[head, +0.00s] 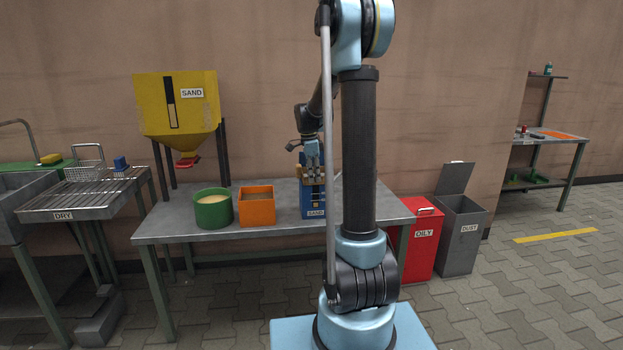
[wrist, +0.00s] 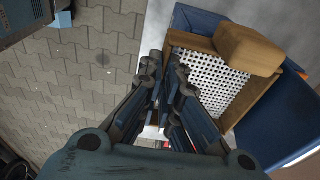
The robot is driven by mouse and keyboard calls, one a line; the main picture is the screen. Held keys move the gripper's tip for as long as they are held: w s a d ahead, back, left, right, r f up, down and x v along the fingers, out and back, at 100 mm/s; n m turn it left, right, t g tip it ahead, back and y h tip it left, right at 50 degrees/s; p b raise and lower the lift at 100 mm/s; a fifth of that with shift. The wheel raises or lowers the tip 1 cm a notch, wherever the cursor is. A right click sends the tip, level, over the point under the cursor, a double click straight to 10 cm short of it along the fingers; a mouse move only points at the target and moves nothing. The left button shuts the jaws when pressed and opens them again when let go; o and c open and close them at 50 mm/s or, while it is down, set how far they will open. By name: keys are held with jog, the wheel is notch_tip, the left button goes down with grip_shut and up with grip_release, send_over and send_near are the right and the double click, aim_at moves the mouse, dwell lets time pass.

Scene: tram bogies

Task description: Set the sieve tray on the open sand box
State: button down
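The sieve tray (wrist: 205,84) has a brown wooden frame, a white perforated plate and a thick wooden block on one side. In the wrist view it lies over the blue sand box (wrist: 282,115) and looks level with its top; I cannot tell whether every edge rests on the rim. In the head view the blue box (head: 313,204), labelled SAND, stands on the grey table with my gripper (head: 312,150) just above it. In the wrist view my gripper (wrist: 165,72) is beside the tray's left edge, with a narrow, seemingly empty gap between the fingertips. The box's inside is hidden.
On the grey table (head: 178,232), an orange box (head: 257,208) and a green round tub (head: 213,213) stand left of the sand box. A yellow hopper (head: 178,105) rises behind. Red (head: 423,240) and grey bins (head: 461,235) stand right of the table.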

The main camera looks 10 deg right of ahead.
jog(key=shift+f, duration=0.25)
jog(key=c, duration=1.7)
grip_release()
notch_tip(320, 180, up, 11)
jog(key=a, duration=0.1)
jog(key=s+n, duration=0.4)
jog(key=s, duration=0.7)
jog(key=s+f+n, duration=0.4)
jog(key=s+f, duration=0.1)
jog(key=s, duration=0.4)
jog(key=s+d+f+n+t+y, duration=0.1)
jog(key=s+f+n, duration=0.4)
jog(key=s, duration=0.4)
jog(key=s+f+n+t, duration=0.1)
jog(key=s+f+n, duration=0.4)
jog(key=s, duration=0.5)
notch_tip(320, 180, down, 2)
jog(key=shift+s+d, duration=0.1)
jog(key=shift+d, duration=0.05)
